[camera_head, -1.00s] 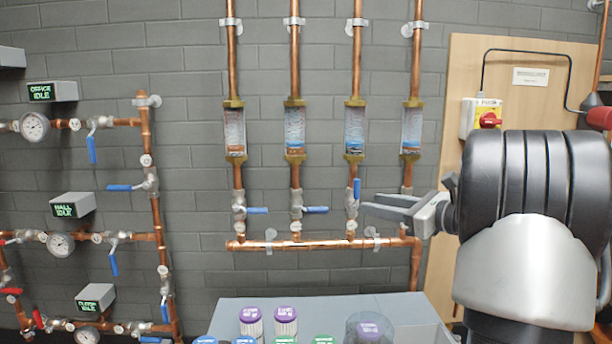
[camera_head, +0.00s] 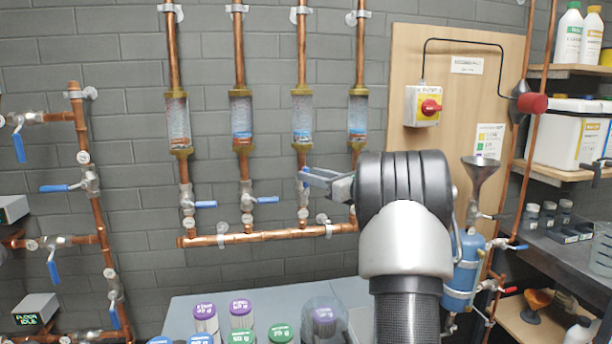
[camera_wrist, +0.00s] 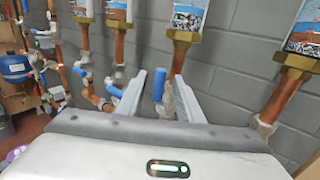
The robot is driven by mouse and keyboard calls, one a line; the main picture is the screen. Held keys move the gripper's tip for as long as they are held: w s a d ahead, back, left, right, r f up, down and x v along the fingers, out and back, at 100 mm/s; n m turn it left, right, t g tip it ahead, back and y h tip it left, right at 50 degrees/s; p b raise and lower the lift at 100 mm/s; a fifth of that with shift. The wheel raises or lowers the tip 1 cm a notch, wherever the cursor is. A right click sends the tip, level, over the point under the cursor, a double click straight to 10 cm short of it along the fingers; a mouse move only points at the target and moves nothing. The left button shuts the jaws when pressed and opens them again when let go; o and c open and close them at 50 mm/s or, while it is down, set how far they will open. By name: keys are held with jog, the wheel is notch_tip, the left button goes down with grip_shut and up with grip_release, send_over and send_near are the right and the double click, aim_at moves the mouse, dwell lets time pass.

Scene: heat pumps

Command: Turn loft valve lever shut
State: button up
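No valve in view carries a readable loft label. Several blue-levered valves sit under glass-tube flow meters on vertical copper pipes; the two left levers (camera_head: 205,204) and (camera_head: 267,200) lie horizontal. The third pipe's blue lever (camera_head: 303,181) stands upright, partly hidden by my fingers. The fourth valve is hidden behind my gripper (camera_head: 312,177). In the wrist view, my gripper (camera_wrist: 154,92) is open, with an upright blue lever (camera_wrist: 158,83) showing between its fingers. I cannot tell whether they touch it.
A horizontal copper manifold (camera_head: 265,236) runs just below the valves. A grey bench top (camera_head: 190,303) with capped jars (camera_head: 205,317) stands below. A wooden board with a red switch (camera_head: 430,106), shelves and a blue vessel (camera_head: 463,272) are at right.

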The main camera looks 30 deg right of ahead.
aim_at(306, 186)
jog(key=shift+x, duration=1.55)
grip_shut()
